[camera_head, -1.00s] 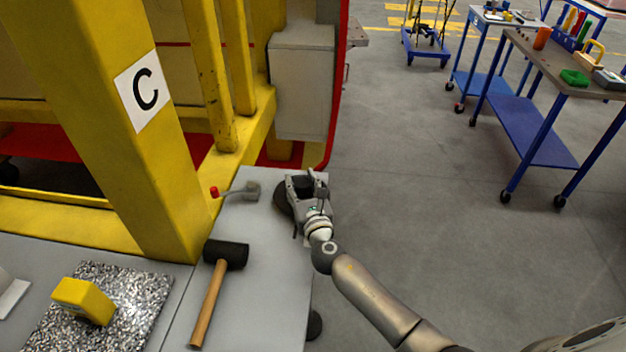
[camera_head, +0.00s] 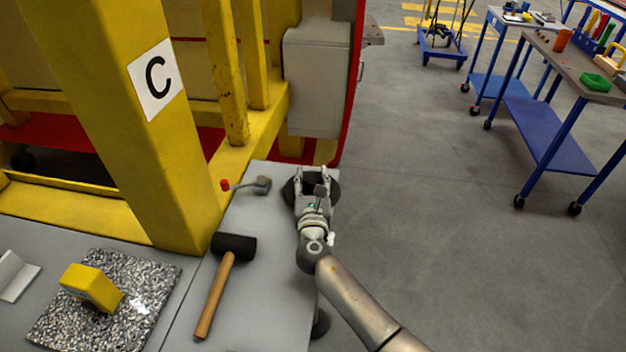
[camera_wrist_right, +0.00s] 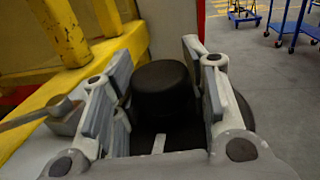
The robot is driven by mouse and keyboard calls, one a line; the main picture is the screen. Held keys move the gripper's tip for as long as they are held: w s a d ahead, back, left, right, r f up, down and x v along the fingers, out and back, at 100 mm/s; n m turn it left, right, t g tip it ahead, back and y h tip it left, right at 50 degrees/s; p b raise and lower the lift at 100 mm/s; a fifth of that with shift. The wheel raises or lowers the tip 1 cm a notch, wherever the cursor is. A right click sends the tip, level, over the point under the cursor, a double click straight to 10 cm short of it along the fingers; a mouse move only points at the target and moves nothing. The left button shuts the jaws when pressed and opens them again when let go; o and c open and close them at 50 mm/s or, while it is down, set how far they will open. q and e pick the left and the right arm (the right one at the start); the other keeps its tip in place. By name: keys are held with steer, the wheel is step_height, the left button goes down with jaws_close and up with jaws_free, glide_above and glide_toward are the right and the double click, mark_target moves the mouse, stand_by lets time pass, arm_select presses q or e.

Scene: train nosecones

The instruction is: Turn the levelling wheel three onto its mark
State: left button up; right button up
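A dark round wheel (camera_head: 289,190) sits at the far right end of the grey bench, partly hidden by my right gripper (camera_head: 313,176). In the right wrist view the wheel's raised black hub (camera_wrist_right: 163,90) stands between the two fingers of my right gripper (camera_wrist_right: 163,95). The fingers are spread on either side of the hub and do not look clamped on it. A short pale stripe (camera_wrist_right: 159,144) shows in front of the hub. I cannot tell whether it is the mark. My left gripper is not in view.
A grey lever with a red knob (camera_head: 225,185) is left of the wheel. A black mallet (camera_head: 234,246) lies on the bench (camera_head: 262,290). A yellow block (camera_head: 91,287) sits on a speckled plate (camera_head: 135,325). A yellow post (camera_head: 110,110) stands behind. Open floor lies right.

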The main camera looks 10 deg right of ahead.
steer(key=o, duration=0.4)
steer(key=shift+s, duration=0.1)
steer(key=s, duration=0.4)
steer(key=s+a, duration=0.1)
steer(key=s, duration=0.2)
steer(key=s+a, duration=0.1)
steer(key=s, duration=0.3)
steer(key=shift+s+a, duration=0.1)
steer(key=shift+s, duration=0.2)
